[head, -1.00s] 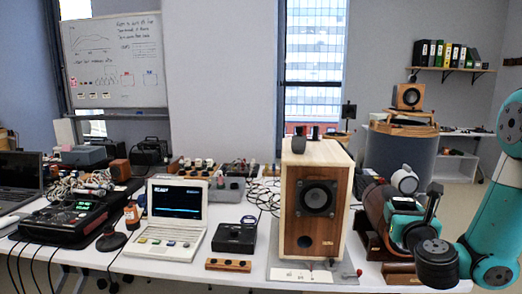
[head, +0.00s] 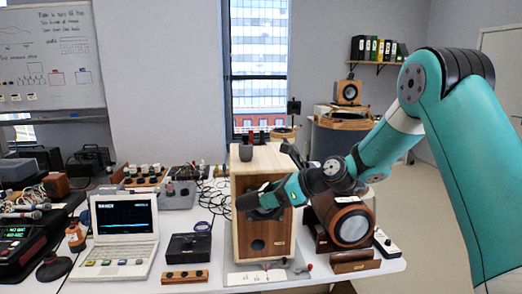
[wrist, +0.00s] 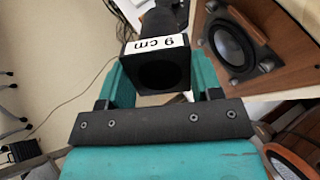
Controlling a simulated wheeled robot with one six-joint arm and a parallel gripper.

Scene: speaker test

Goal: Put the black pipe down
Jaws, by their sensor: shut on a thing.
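The black pipe is a square-ended hollow tube with a white label marked in cm. In the wrist view the black pipe (wrist: 163,20) sits between the two teal fingers of my gripper (wrist: 162,80), with its open end facing the camera. In the head view my gripper (head: 274,197) is in front of the wooden speaker (head: 273,255) and partly covers its driver. A dark end of the pipe (head: 245,202) seems to show left of the gripper. The pipe is held off the table; its far end is hidden.
The white table (head: 215,255) carries a laptop-like instrument (head: 124,235), a black box (head: 188,247) and a wooden block with knobs (head: 186,276).

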